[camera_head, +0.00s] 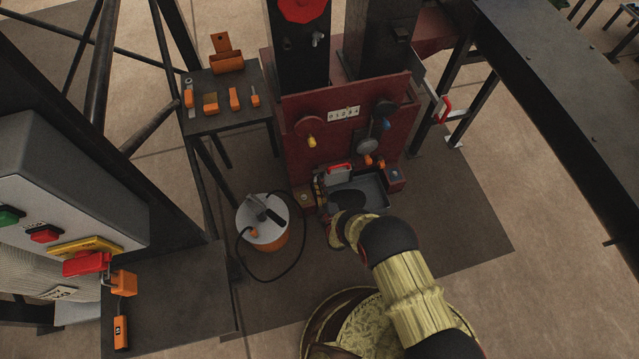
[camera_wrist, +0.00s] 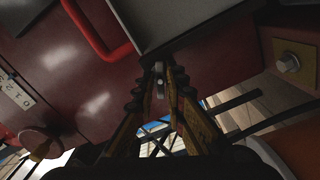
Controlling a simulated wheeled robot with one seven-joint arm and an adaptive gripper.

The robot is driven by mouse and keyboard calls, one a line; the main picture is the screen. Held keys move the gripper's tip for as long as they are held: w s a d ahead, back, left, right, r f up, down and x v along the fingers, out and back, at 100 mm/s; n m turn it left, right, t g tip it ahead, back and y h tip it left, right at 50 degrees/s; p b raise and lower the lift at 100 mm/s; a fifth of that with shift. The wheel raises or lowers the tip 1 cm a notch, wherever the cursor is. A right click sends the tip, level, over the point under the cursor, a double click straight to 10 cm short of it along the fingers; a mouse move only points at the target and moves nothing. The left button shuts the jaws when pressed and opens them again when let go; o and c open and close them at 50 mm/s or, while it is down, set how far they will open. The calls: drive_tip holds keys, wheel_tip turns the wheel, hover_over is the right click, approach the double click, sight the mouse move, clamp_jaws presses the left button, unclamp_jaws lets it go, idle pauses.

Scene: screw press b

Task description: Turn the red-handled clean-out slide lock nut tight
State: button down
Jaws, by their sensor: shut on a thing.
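The clean-out slide is a grey plate (camera_wrist: 195,18) with a red bar handle (camera_wrist: 112,48), at the top of the wrist view. In the head view its red handle (camera_head: 339,167) shows low on the front of the dark red press. My gripper (camera_wrist: 159,84) is shut on a small grey metal piece (camera_wrist: 158,68) beside the slide's edge, which appears to be the lock nut. The fingertips hide much of it, so its tightness cannot be told. In the head view the nut cannot be made out beside my wrist.
An orange drum with a grey lid (camera_head: 262,222) and a looped black hose stands left of my gripper. A bolted plate (camera_wrist: 288,63) is at the right in the wrist view. A side table (camera_head: 222,118) holds several orange items. The floor right of my arm is clear.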

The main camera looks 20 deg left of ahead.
drive_tip(key=shift+d+f+m, duration=0.1)
drive_tip(key=shift+f+m, duration=0.1)
drive_tip(key=shift+m, duration=2.1)
drive_tip(key=shift+s, duration=0.1)
drive_tip(key=c, duration=2)
unclamp_jaws()
drive_tip(key=shift+c, duration=0.2)
drive_tip(key=shift+o, duration=0.4)
drive_tip(key=shift+r, duration=0.1)
drive_tip(key=v, duration=1.1)
drive_tip(key=shift+s, duration=0.4)
drive_tip(key=shift+d, duration=0.1)
